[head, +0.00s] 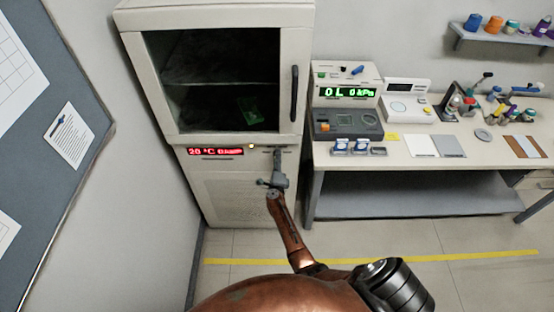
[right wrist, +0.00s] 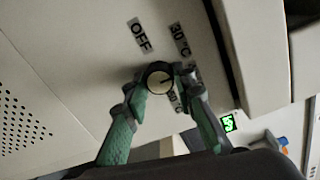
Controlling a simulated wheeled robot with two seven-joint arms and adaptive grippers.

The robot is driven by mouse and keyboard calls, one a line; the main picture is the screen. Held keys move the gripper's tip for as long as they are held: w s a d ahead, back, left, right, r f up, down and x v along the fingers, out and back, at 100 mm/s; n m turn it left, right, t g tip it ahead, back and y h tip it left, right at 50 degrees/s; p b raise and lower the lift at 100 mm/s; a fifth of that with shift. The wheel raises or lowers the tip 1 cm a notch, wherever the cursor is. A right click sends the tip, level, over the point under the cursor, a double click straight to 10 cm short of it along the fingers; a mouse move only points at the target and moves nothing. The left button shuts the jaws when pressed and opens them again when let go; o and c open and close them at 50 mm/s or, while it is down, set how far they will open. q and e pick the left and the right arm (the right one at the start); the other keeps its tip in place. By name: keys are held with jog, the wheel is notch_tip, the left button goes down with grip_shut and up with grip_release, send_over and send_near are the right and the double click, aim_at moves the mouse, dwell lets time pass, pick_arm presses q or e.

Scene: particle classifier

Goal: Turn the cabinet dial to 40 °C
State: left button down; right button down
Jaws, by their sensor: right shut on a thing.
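The cabinet (head: 215,172) stands against the back wall, with a red display (head: 215,152) that seems to read 20 °C. The dial (right wrist: 158,78) is a round knob with a pale face and dark rim on the cabinet's panel. The labels "OFF" (right wrist: 139,35) and "30 °C" (right wrist: 180,38) sit around it; further labels are partly covered by a finger. The dial's mark seems to point right in the wrist view. My right gripper (right wrist: 160,84) is shut on the dial, one green-padded finger on each side; it also shows in the head view (head: 278,155). My left gripper is out of view.
The cabinet's glass door is shut, with a dark vertical handle (head: 294,93) above the dial. A lab bench (head: 320,158) with instruments stands close to the right. A notice board (head: 45,130) hangs on the left wall. The floor before the cabinet is clear.

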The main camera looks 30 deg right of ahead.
jog(key=m+b, duration=0.1)
jog(key=m, duration=0.4)
jog(key=shift+f, duration=0.15)
dwell(0.3)
jog(key=c, duration=1.6)
grip_release()
